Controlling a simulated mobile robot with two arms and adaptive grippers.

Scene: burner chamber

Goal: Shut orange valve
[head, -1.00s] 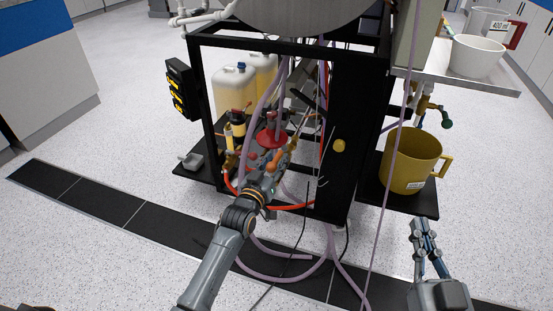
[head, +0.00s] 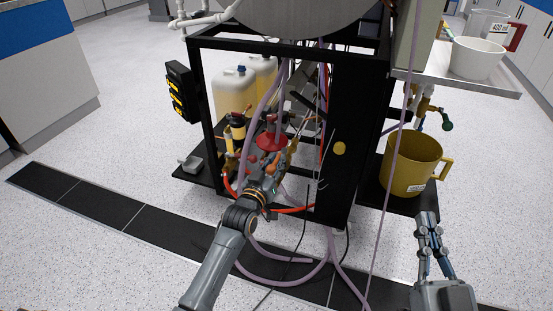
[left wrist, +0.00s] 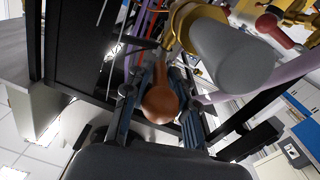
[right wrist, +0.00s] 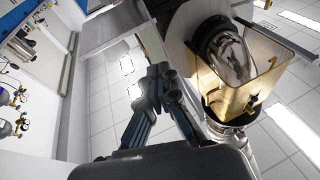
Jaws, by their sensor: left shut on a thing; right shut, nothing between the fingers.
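The orange valve handle (left wrist: 160,100), a rounded orange-brown lever, shows in the left wrist view between the fingers of my left gripper (left wrist: 158,95). My left gripper is shut on it. In the head view my left gripper (head: 279,176) reaches into the lower front of the black frame, among pipes and hoses. The hand hides most of the handle there, and I cannot tell its exact angle. My right gripper (head: 427,217) is shut and empty, in front of the yellow mug. Its closed fingers also show in the right wrist view (right wrist: 156,74).
The black frame post (head: 343,130) stands right of my left gripper. A red disc (head: 271,141) and purple hoses (head: 285,279) are close to it. A yellow mug (head: 408,163) stands on the right shelf.

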